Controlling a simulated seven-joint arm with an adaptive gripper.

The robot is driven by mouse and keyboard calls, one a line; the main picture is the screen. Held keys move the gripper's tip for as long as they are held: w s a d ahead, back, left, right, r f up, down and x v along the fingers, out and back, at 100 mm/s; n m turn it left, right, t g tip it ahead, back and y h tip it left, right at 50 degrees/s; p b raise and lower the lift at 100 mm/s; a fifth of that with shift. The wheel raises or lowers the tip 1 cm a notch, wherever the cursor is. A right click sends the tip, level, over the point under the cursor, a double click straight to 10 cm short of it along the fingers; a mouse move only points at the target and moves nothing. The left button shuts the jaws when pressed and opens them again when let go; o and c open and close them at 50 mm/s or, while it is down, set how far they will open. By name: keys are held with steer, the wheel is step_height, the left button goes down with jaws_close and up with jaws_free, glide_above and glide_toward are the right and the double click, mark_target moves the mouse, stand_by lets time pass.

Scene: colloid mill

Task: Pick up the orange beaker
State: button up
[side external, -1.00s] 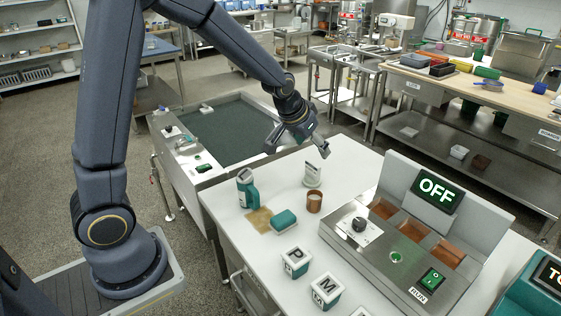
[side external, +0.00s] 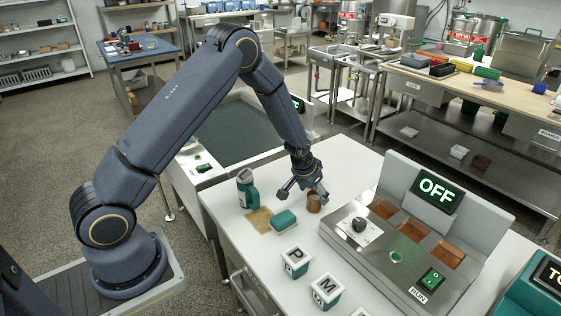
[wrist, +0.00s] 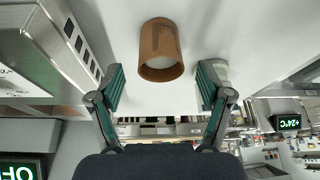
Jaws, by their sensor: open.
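The orange-brown beaker (side external: 314,204) stands upright on the white worktop, just left of the mill. In the wrist view the beaker (wrist: 160,50) lies ahead of and between the two fingers, with a pale inside at its mouth. My gripper (side external: 306,193) is open and empty, low over the worktop at the beaker, with fingers spread to either side. In the wrist view my gripper (wrist: 160,84) shows clear gaps between each finger and the beaker. I cannot tell from the side view whether a finger touches it.
The steel mill (side external: 375,240) with its OFF display (side external: 437,189) stands close right of the beaker. A teal bottle (side external: 247,190), a teal sponge (side external: 284,219) on the left, and P (side external: 295,262) and M (side external: 326,290) boxes at the front share the worktop.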

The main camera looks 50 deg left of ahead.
steer(key=x, duration=0.4)
steer(key=shift+w+f, duration=0.15)
steer(key=shift+f, duration=0.2)
steer(key=shift+c, duration=0.2)
steer(key=c, duration=1.2)
steer(key=shift+c, duration=0.2)
